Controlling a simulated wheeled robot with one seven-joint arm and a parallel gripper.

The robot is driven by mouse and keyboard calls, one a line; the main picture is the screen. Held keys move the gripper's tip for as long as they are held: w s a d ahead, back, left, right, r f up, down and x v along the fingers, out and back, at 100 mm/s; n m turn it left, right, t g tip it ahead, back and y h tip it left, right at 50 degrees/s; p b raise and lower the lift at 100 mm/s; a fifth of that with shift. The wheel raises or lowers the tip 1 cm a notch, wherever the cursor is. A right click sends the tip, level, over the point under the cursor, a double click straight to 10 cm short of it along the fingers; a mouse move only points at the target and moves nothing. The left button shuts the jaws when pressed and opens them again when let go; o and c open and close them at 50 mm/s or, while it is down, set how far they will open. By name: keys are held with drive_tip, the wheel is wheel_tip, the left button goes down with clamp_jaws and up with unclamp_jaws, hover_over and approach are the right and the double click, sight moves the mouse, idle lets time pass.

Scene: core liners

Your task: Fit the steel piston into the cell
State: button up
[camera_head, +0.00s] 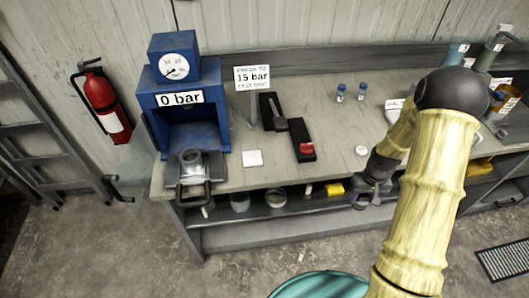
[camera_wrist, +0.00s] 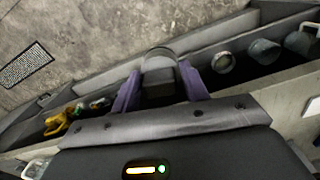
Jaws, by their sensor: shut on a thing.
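My gripper (camera_wrist: 160,88) has purple finger pads and is shut on a grey metal piece with a rounded end, apparently the steel piston (camera_wrist: 159,60). Most of this piece is hidden behind the dark palm. In the head view my gripper (camera_head: 370,193) is low at the bench's front edge, by the under-shelf. What looks like the cell (camera_head: 190,157), a grey cylinder, stands on a metal slide with a handle (camera_head: 194,190), in front of the blue press (camera_head: 181,112). The cell is far to the left of my gripper. Its inside is not clear.
The bench (camera_head: 225,178) carries a white pad (camera_head: 252,158), black holders, one with a red part (camera_head: 305,149), and two small vials (camera_head: 340,93). A sign (camera_head: 252,78) stands beside the press. The under-shelf holds cups and a yellow item (camera_head: 334,189).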

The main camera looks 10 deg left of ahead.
drive_tip(key=a+f+m, duration=0.2)
drive_tip(key=a+f, duration=0.4)
drive_tip(key=shift+s, duration=0.35)
drive_tip(key=shift+f, duration=0.1)
